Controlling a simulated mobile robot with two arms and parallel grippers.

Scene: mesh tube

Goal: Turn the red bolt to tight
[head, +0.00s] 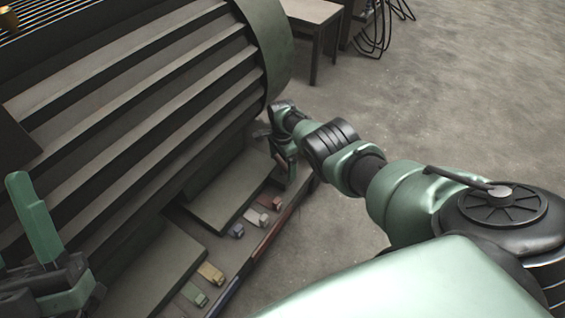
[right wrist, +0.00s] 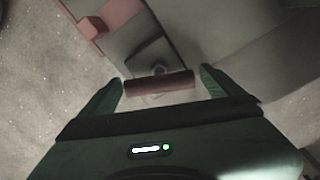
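In the right wrist view a dark red bar-shaped bolt handle (right wrist: 158,83) lies between the fingertips of my right gripper (right wrist: 162,88), in front of a dark round mount. I take it to be the red bolt. The two fingers are wide apart, one beyond each end of the bar; I see no clear grip on it. In the head view my right gripper (head: 285,165) is low beside the end of the big ridged cylinder (head: 150,90), and the bolt is not clearly visible there. My left gripper (head: 40,225) is at the left edge, partly cut off, away from the bolt.
Small blocks stand along the base: green (head: 194,294), yellow (head: 211,272), blue (head: 237,230) and pinkish (head: 257,218). A reddish block (right wrist: 93,27) shows in the right wrist view. A table (head: 312,20) stands at the back. The floor (head: 470,90) at right is clear.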

